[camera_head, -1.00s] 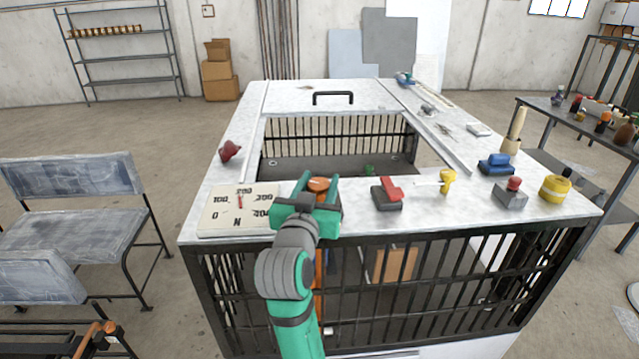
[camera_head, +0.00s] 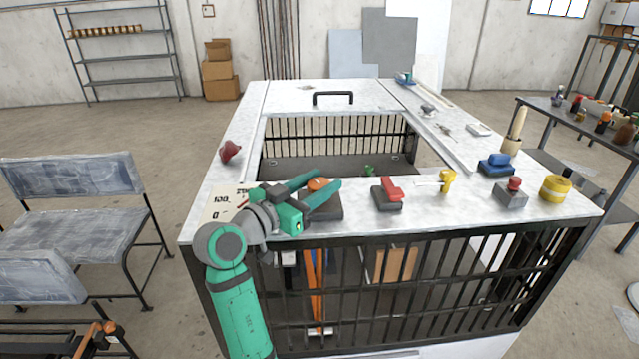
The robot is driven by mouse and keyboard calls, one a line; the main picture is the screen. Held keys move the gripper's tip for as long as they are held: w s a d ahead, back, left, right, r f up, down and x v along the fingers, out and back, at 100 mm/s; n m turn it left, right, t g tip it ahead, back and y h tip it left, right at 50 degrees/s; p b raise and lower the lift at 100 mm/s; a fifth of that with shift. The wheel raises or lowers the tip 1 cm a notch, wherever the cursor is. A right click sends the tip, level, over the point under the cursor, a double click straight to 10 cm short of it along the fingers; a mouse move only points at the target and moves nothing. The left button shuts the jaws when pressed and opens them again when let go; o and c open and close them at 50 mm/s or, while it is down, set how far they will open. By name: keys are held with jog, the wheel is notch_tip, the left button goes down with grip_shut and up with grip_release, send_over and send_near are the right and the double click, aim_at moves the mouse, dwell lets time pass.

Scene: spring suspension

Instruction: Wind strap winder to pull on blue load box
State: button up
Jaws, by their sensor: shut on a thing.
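The strap winder is a dark block (camera_head: 325,207) with an orange knob on top (camera_head: 318,184), at the front of the metal bench. My green gripper (camera_head: 328,180) reaches in from the lower left, its fingers on either side of the knob and shut on it. An orange strap (camera_head: 317,290) hangs below, behind the front bars. The cream dial gauge (camera_head: 216,206) left of the winder is mostly hidden by my wrist, so its needle is hard to read. I cannot clearly make out a blue load box.
A red-switch box (camera_head: 389,194), yellow valve (camera_head: 447,182), blue device (camera_head: 496,164), red-button box (camera_head: 511,194) and yellow roll (camera_head: 555,187) stand to the right. A dark red knob (camera_head: 230,151) is at left. The bench has a central barred opening.

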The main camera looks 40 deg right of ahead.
jog(key=shift+m+g, duration=0.6)
jog(key=shift+g, duration=0.4)
jog(key=o, duration=1.1)
jog(key=shift+c, duration=0.2)
jog(key=shift+a, duration=0.1)
jog(key=a, duration=1)
jog(key=shift+s+a, duration=0.2)
jog(key=shift+s, duration=0.35)
jog(key=shift+a, duration=0.1)
